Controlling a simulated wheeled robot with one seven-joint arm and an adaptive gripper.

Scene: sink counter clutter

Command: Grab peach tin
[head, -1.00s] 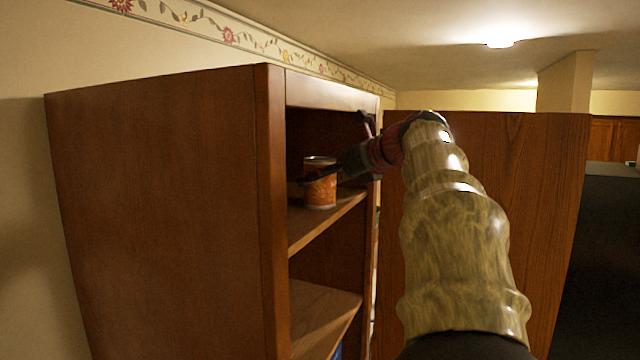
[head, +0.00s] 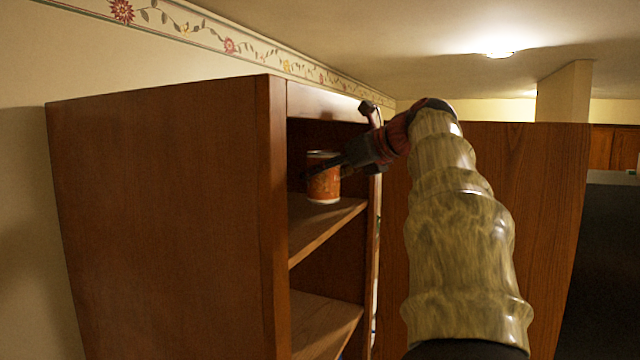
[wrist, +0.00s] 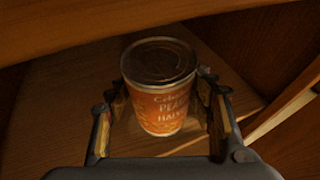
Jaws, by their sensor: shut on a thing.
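The peach tin (head: 324,184) is an orange can in the upper compartment of the wooden cabinet, above its shelf. In the wrist view the peach tin (wrist: 162,90) stands upright between my fingers, its lettering facing the camera. My gripper (head: 325,172) reaches in from the right and is shut on the tin; in the wrist view my gripper (wrist: 165,108) has a finger on each side of it. In the head view the tin's base appears slightly above the shelf, though the gap is hard to judge.
The cabinet shelf (head: 318,228) has bare wood around the tin. The cabinet's left side panel (head: 160,220) and top rail (head: 325,101) bound the opening. A lower shelf (head: 320,318) is below. A wooden panel (head: 540,220) stands behind my arm.

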